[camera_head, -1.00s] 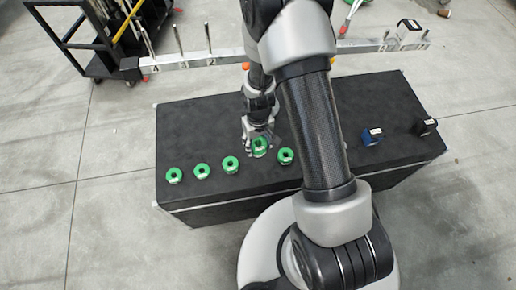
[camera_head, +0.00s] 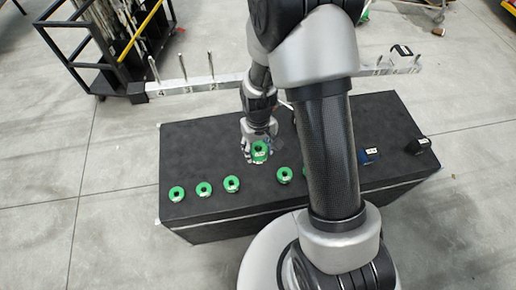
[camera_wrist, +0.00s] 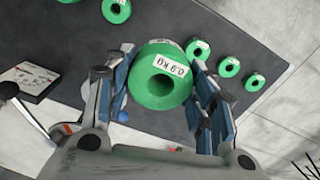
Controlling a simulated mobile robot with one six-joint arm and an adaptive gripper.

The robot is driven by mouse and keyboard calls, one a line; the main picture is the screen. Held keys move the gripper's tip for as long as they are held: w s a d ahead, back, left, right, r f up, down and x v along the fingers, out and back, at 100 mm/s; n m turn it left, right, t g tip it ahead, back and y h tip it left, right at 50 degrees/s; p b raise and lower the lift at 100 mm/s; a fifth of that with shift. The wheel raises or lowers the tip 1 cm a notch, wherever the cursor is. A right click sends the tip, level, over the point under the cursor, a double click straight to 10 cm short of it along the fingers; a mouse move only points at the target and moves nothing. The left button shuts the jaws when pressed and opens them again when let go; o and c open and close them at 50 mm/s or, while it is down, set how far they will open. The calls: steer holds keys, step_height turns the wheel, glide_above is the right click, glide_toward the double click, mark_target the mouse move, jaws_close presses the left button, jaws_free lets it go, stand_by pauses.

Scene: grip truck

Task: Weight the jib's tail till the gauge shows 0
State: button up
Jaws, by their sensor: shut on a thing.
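My gripper (camera_head: 258,142) is shut on a green ring weight (camera_head: 260,152), held above the dark table. In the wrist view the held weight (camera_wrist: 162,88) sits between the two fingers, its label reading 0.9 KG. On the table, several green ring weights lie in a row: three to the left, one of them here (camera_head: 203,189), one to the right (camera_head: 284,175), and another partly hidden by my arm. The jib (camera_head: 222,83) is a pale beam beyond the table, with three bare upright pegs at its numbered left end. The gauge (camera_head: 401,51) seems to be at its right end; its reading is too small.
A black-framed cart (camera_head: 110,50) stands behind the beam's left end. A printed card (camera_wrist: 28,80) shows in the wrist view.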

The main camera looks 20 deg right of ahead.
steer(key=shift+r+p, duration=1.8)
steer(key=shift+r, duration=0.85)
